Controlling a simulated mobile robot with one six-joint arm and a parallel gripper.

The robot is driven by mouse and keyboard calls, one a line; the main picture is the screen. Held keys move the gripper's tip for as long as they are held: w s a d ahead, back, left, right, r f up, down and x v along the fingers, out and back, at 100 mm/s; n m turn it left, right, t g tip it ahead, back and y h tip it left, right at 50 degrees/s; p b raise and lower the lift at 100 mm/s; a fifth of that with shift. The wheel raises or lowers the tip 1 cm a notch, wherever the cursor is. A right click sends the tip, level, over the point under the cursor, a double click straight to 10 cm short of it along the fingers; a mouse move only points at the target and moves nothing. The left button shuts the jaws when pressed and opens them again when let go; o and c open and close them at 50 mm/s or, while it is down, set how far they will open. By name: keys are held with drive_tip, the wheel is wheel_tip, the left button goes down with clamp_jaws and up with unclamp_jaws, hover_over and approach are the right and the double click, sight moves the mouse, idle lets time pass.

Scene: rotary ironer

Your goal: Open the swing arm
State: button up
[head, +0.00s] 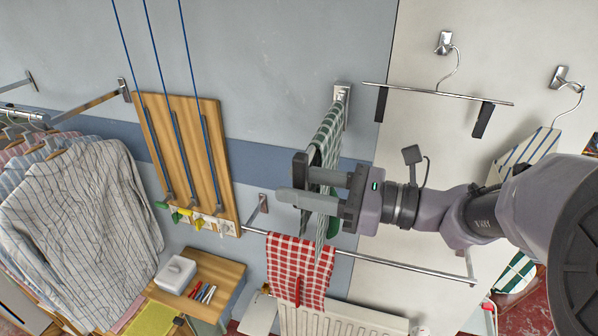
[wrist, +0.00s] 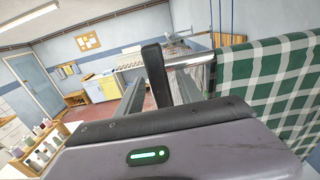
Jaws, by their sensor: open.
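The swing arm is a chrome rail fixed to the wall by a bracket (head: 342,93). A green-and-white checked cloth (head: 327,135) hangs over it and hides most of its length in the head view. In the wrist view, the chrome end of the swing arm (wrist: 192,60) shows beside the checked cloth (wrist: 262,85). My gripper (head: 297,181) is open at the near end of the cloth, its fingers pointing left and crossing in front of it. In the wrist view a dark finger of my gripper (wrist: 148,85) overlaps the rail's end; I cannot tell whether they touch.
A red checked cloth (head: 297,262) hangs on a lower wall rail (head: 400,265) above a white radiator (head: 345,322). A wooden board (head: 195,150) with blue cords is at left, beside hanging shirts (head: 75,205). A clip hanger (head: 437,92) is at upper right.

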drive_tip(key=shift+w, duration=0.1)
clamp_jaws()
drive_tip(key=shift+a, duration=0.1)
idle(1.3)
